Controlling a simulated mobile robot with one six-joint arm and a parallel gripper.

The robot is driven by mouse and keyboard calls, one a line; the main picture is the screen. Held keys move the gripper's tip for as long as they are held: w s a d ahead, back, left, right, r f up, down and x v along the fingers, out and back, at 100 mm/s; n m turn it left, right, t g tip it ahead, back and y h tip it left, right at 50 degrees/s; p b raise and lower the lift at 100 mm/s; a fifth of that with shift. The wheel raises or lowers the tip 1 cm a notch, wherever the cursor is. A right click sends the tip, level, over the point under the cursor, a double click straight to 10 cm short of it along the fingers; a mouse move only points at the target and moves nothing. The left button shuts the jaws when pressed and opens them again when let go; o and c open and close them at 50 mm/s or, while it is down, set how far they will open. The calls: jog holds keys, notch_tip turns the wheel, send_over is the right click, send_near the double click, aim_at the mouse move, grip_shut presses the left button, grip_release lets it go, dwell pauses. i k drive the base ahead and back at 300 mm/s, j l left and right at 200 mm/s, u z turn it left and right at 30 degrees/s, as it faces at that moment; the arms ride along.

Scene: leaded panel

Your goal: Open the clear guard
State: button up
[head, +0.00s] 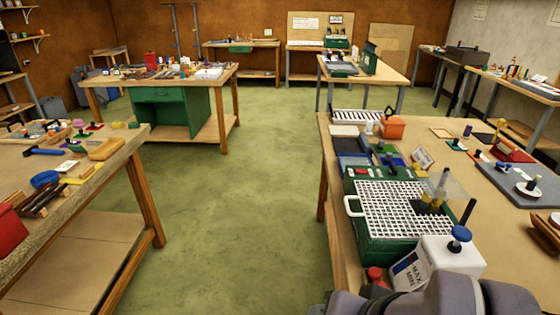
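A green machine with a white grid top (385,215) stands on the right workbench, close to me. A small clear panel (453,185), which looks like the clear guard, stands tilted at the grid's right side, above dark and yellow upright parts (430,203). It is see-through, and I cannot tell exactly how it is hinged. My gripper is not in view; only grey links of my arm show at the bottom right, in front of the bench.
A white container with a blue knob (459,240) stands at the machine's near right, and a red knob (375,274) is at its near left. A dark upright rod (467,212) is close to the panel. Trays, an orange box (393,127) and a grey board (515,184) crowd the bench. Green floor lies open to the left.

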aim_at(415, 167)
jog(key=i+j+u, duration=0.45)
jog(key=j+u, duration=0.15)
jog(key=i+l+z, duration=0.1)
jog(key=i+z, duration=0.15)
jog(key=z, duration=0.25)
jog(key=i+z, duration=0.3)
jog(key=z, duration=0.15)
jog(key=i+j+z, duration=0.1)
jog(key=i+z, duration=0.15)
jog(key=z, duration=0.25)
jog(key=i+j+z, duration=0.2)
jog(key=z, duration=0.25)
jog(key=i+j+z, duration=0.25)
jog(key=z, duration=0.25)
jog(key=i+j+z, duration=0.15)
jog(key=j+z, duration=0.3)
jog(key=i+j+z, duration=0.1)
jog(key=j+z, duration=0.25)
jog(key=z, duration=0.15)
jog(key=j+z, duration=0.45)
jog(key=i+u, duration=0.1)
jog(key=u, duration=0.95)
